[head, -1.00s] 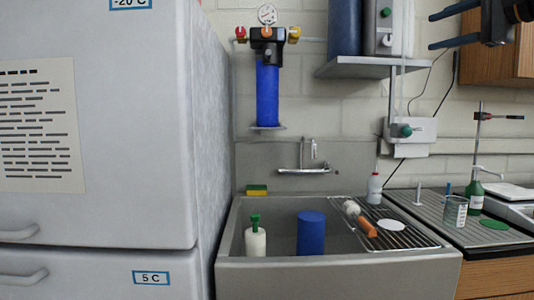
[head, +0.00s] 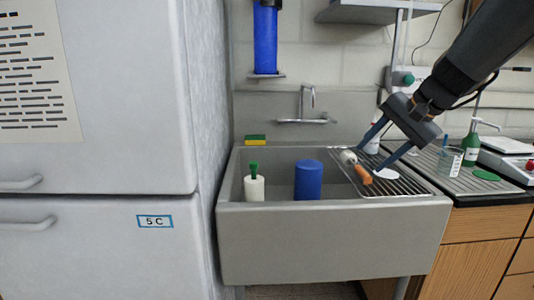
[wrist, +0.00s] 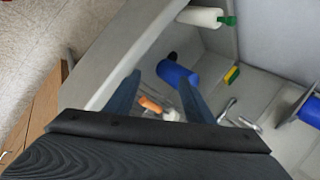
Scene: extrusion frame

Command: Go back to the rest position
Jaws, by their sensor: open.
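My gripper (head: 370,159) reaches in from the upper right in the head view, angled down over the drain rack (head: 405,187) at the right of the sink. Its two blue fingers are spread apart and nothing is clamped between them. An orange-handled brush (head: 363,175) with a pale head lies on the rack close by the fingertips. In the wrist view the fingers (wrist: 160,82) stand apart, with the orange handle (wrist: 150,104) showing between them, lower in the picture than their tips. I cannot tell the exact gap to the brush.
The grey sink (head: 330,240) holds a blue cylinder (head: 308,180) and a white bottle with a green top (head: 254,187). A faucet (head: 305,118) stands behind. A white fridge (head: 95,120) fills the left. A beaker (head: 449,161) and green bottle (head: 472,147) stand right.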

